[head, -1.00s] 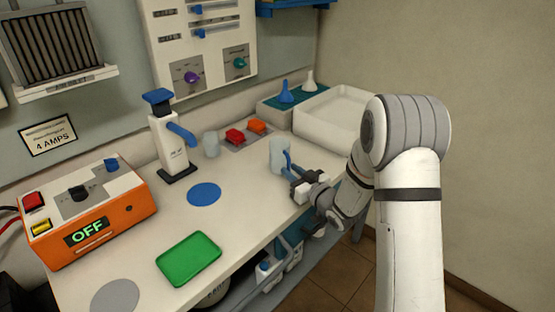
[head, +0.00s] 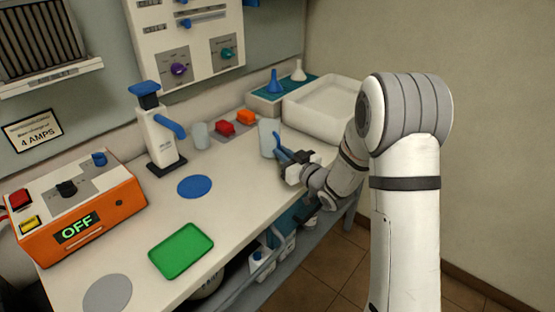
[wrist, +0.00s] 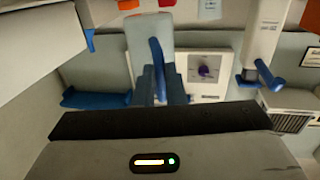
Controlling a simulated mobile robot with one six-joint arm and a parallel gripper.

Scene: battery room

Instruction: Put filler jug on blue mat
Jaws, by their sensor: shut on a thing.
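The filler jug (head: 266,139) is a pale grey-blue cup with a blue handle, towards the right of the bench. My gripper (head: 284,156) is shut on its handle from the right. The jug looks upright and seems slightly above the bench top. The blue mat (head: 195,187) is a flat, empty disc on the bench, left of and nearer than the jug.
A white dispenser (head: 158,135) with a blue lever stands behind the mat, beside a grey cup (head: 200,135). Red (head: 225,128) and orange (head: 246,117) pieces lie behind the jug. A green tray (head: 181,250) lies in front. The bench between jug and mat is clear.

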